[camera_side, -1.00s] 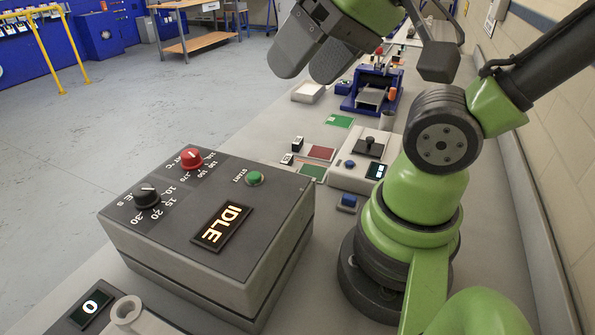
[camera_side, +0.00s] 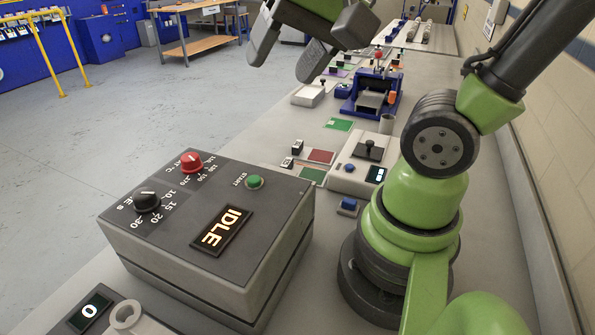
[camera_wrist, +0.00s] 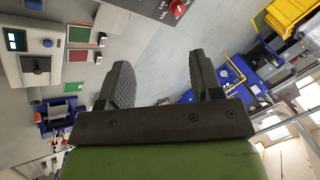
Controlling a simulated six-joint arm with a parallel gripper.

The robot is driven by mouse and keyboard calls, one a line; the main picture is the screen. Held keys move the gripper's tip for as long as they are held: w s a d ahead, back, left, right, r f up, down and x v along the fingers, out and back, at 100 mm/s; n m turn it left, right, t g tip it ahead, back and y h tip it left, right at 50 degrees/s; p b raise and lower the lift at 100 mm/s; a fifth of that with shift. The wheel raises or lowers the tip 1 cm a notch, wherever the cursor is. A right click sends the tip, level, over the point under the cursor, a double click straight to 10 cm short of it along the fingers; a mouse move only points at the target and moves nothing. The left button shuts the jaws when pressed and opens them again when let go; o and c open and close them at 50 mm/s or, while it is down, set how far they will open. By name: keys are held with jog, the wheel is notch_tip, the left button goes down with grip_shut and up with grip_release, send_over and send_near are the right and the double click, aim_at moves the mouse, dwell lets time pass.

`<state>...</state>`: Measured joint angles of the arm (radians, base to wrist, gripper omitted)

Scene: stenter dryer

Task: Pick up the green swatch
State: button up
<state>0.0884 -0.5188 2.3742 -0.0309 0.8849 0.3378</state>
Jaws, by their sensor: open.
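A flat green swatch (camera_side: 339,124) lies on the bench in the side view, between the small machine with the black knob and the blue press. A second green patch (camera_side: 313,174) lies nearer, just in front of a red patch (camera_side: 320,156); I cannot tell which is meant. In the wrist view a green patch (camera_wrist: 79,34) shows next to a red one, and another green piece (camera_wrist: 35,95) shows at the left. My gripper (camera_side: 288,60) is open and empty, high above the left edge of the bench, apart from both green patches. Its two fingers also show in the wrist view (camera_wrist: 160,72).
A grey control box (camera_side: 205,225) reading IDLE stands at the front. A blue press (camera_side: 370,95), a white tray (camera_side: 308,95) and a small machine (camera_side: 356,165) stand on the bench. A wall runs along the right. Open floor lies left.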

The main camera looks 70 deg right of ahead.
jog(key=w+d+f+m+g+h, duration=0.1)
jog(key=w+d+f+m+g, duration=0.25)
jog(key=w+d+m, duration=0.55)
jog(key=m+g, duration=0.3)
jog(key=m, duration=1.4)
send_over(286, 162)
notch_tip(286, 162, down, 21)
jog(key=shift+w+f, duration=0.1)
notch_tip(286, 162, down, 6)
jog(key=shift+r, duration=0.1)
jog(key=c, duration=0.7)
